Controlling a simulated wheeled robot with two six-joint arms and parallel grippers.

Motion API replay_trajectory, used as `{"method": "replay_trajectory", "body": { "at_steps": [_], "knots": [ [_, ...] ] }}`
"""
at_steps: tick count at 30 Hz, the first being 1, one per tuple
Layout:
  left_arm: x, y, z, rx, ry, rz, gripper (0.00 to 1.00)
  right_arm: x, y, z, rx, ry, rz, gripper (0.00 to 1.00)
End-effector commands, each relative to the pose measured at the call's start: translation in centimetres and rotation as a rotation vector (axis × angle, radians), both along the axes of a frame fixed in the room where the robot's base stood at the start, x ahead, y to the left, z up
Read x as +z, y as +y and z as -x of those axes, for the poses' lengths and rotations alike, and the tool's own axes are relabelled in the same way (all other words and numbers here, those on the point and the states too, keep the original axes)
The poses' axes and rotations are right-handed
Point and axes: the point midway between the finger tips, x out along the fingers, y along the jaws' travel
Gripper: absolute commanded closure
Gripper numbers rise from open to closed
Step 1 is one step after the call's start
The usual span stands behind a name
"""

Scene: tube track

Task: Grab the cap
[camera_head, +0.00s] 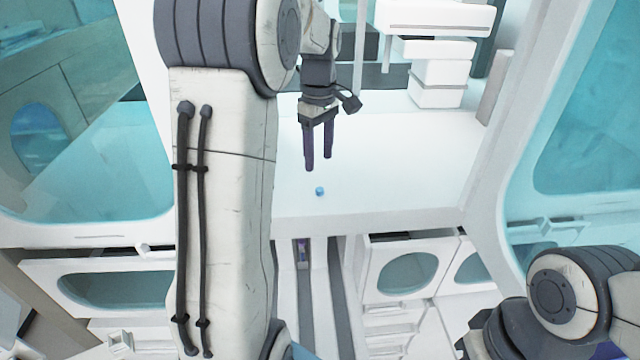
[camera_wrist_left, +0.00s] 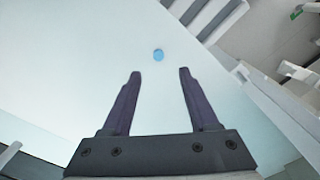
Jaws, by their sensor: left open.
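A small round blue cap (camera_head: 320,191) lies on the white tabletop near its front edge. It also shows in the left wrist view (camera_wrist_left: 158,55), a little beyond the fingertips and roughly midway between them. My left gripper (camera_head: 318,164) points down with its two dark fingers apart and nothing between them. It is above the table and appears apart from the cap. In the left wrist view, the left gripper (camera_wrist_left: 159,73) shows open and empty. My right arm is partly in the head view at the lower right, but its gripper is not visible.
The white table (camera_head: 400,170) is clear around the cap. White stepped blocks (camera_head: 437,70) stand at the back right. White cabinets (camera_head: 405,270) with rounded windows are below the table.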

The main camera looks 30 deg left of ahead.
Motion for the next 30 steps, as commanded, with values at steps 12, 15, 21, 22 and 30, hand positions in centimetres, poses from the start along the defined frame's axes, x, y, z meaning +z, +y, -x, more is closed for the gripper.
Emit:
{"method": "replay_trajectory", "body": {
  "at_steps": [12,15,21,22,30],
  "knots": [
    [-4.5,0.0,0.0,-0.003,0.003,0.002,0.40,1.4,0.0,0.0,0.000,0.000,0.000,0.70],
    [-6.1,0.0,-0.1,-0.004,0.005,0.002,0.40,2.4,0.0,0.0,0.001,0.000,0.000,0.70],
    [-8.5,0.0,-0.1,-0.004,0.001,0.001,0.40,2.7,0.0,0.0,0.002,0.000,0.000,0.70],
    [-8.6,0.0,-0.1,-0.004,0.001,0.001,0.40,2.7,0.0,0.0,0.002,0.000,0.000,0.70],
    [-8.7,0.0,-0.2,-0.004,-0.001,0.000,0.63,2.6,0.0,0.0,0.002,0.000,0.000,0.70]
  ]
}}
